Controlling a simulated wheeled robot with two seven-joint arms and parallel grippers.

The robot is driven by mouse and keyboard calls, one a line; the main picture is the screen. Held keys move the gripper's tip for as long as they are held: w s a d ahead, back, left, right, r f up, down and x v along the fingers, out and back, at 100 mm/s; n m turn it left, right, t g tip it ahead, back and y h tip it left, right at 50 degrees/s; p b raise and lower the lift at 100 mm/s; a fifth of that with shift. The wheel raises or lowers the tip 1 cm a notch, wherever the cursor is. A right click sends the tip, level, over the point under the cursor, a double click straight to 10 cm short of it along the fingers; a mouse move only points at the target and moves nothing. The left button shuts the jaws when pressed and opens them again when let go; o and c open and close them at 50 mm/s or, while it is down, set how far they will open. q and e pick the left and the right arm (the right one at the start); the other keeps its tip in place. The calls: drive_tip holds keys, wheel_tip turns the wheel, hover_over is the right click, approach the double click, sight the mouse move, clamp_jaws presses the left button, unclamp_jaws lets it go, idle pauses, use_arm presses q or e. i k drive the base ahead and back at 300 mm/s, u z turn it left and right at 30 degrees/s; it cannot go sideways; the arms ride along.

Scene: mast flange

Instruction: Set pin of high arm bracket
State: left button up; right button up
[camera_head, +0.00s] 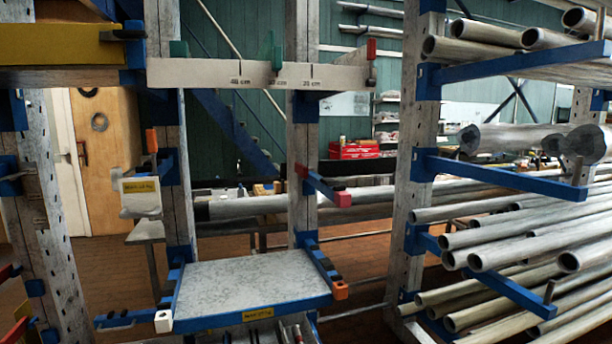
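A wooden rack with blue arm brackets fills the left and middle. At the top, a pale board marked in cm (220,73) runs across the uprights, with a green upright piece (271,50) and a red-topped piece (371,48) on it. Below, a blue arm bracket with a red end (325,188) juts from the middle upright. Another blue bracket (168,167) with an orange piece (151,140) is on the left upright. I cannot tell which is the high arm bracket, and no loose pin is clearly identifiable. Neither of my grippers shows.
A grey shelf board (250,284) rests on low blue brackets, with white and orange ends at its front corners. Metal pipes (540,225) lie on blue arms at the right. A yellow-fronted beam (60,45) is top left. A door (110,150) stands behind.

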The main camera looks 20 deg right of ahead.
sight(302, 171)
drive_tip(key=z, duration=0.55)
drive_tip(key=k, duration=0.65)
drive_tip(key=z, duration=1.2)
drive_tip(key=i, duration=1.9)
drive_tip(key=u, duration=0.6)
drive_tip(key=i, duration=0.7)
drive_tip(key=u, duration=0.5)
